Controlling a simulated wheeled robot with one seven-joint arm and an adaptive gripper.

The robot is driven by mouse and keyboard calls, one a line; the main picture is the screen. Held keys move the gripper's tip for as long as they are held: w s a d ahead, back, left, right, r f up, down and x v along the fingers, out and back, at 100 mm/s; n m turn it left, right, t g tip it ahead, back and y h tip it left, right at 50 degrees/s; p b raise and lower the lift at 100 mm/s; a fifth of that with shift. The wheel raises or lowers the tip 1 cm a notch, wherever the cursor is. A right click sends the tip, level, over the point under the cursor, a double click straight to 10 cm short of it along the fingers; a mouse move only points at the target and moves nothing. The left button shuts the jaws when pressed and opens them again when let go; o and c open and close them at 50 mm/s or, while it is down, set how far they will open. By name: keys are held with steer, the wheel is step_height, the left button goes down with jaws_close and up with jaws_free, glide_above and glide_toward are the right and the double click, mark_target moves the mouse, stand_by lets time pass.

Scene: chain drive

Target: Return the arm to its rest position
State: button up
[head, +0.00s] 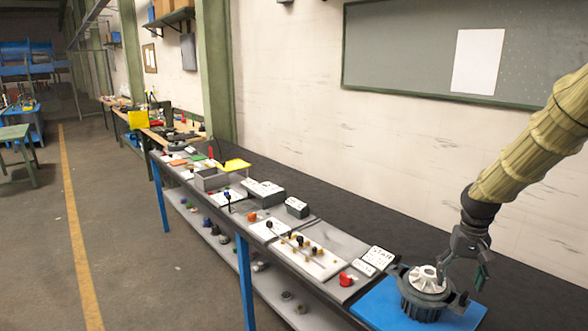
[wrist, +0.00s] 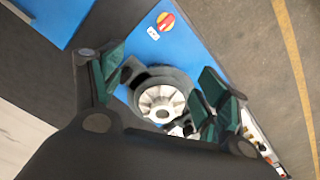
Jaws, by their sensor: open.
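My arm comes in from the right edge of the head view in a pale yellow sleeve and hangs over the workbench. My gripper (head: 464,272) is at its lower end, just beside and above a round dark housing with a pale finned wheel (head: 425,280). In the wrist view my gripper (wrist: 160,90) shows two green-padded fingers spread apart. The pale wheel (wrist: 162,103) shows between and beyond them. Nothing is held. I cannot tell from these views whether a finger touches the housing.
The housing stands on a blue mat (head: 377,308). A long workbench with trays, white plates and small parts runs left, with a grey open box (head: 211,180). A pale wall with a green board (head: 420,50) stands behind.

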steer(key=s+a+f+n, duration=0.1)
steer(key=s+a+f, duration=0.3)
steer(key=f, duration=0.4)
steer(key=s+a+f, duration=0.3)
steer(key=s+f, duration=0.1)
steer(key=f, duration=0.4)
steer(key=s+a+f+n, duration=0.1)
steer(key=s+a+f, duration=0.25)
steer(key=f, duration=0.55)
steer(key=s+a+f, duration=0.3)
steer(key=s+f, duration=0.2)
steer(key=s, duration=0.4)
steer(key=s+a+f+n, duration=0.1)
steer(key=s+a+f, duration=0.25)
steer(key=s, duration=0.65)
steer(key=s+a+f, duration=0.3)
steer(key=s+f, duration=0.2)
steer(key=s, duration=0.4)
step_height(320, 180, down, 8)
steer(key=b, duration=0.7)
steer(key=shift+s+a+r, duration=0.15)
steer(key=shift+s+r, duration=0.05)
steer(key=shift+r, duration=0.05)
